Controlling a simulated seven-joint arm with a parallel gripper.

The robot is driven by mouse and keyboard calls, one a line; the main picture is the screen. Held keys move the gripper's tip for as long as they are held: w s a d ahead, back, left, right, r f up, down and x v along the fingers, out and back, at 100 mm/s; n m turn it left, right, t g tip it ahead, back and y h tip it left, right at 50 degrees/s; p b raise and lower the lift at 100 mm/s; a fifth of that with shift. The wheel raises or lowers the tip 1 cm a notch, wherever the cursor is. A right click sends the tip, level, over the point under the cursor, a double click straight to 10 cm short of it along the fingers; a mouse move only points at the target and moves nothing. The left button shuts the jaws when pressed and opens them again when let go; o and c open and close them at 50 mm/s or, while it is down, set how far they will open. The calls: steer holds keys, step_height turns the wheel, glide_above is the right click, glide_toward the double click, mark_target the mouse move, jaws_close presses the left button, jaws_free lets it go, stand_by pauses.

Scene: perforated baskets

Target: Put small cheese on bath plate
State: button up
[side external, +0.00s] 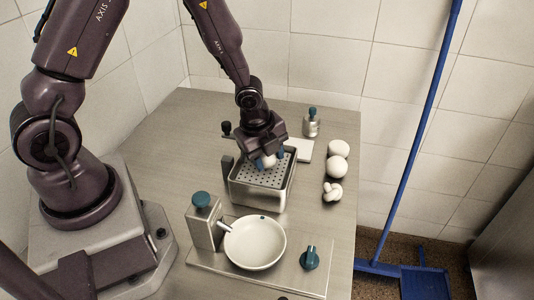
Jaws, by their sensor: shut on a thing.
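My gripper (269,162) points down over the perforated metal basket (258,203). It is shut on a small whitish piece (268,161), likely the small cheese, between bluish fingertips. The piece appears to be just above or inside the basket; I cannot tell if it touches the perforated floor. A round white dish (254,243), perhaps the bath plate, sits empty on a flat metal base nearer the camera. It is apart from the gripper.
A metal block with a teal knob (202,199) stands left of the dish, and another teal knob (310,258) is at its right. Two round white pieces (337,166) and a lumpy white one (332,191) lie right of the basket. A small metal bottle (311,125) stands behind.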

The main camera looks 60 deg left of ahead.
steer(key=shift+f, duration=0.3)
steer(key=o, duration=1)
steer(key=shift+w+r+v, duration=0.1)
steer(key=shift+w+v, duration=0.2)
steer(key=shift+v, duration=1)
steer(key=shift+w+r+v, duration=0.1)
steer(key=shift+w+v, duration=0.2)
steer(key=shift+v, duration=1)
steer(key=shift+w+v, duration=0.3)
steer(key=shift+v, duration=1)
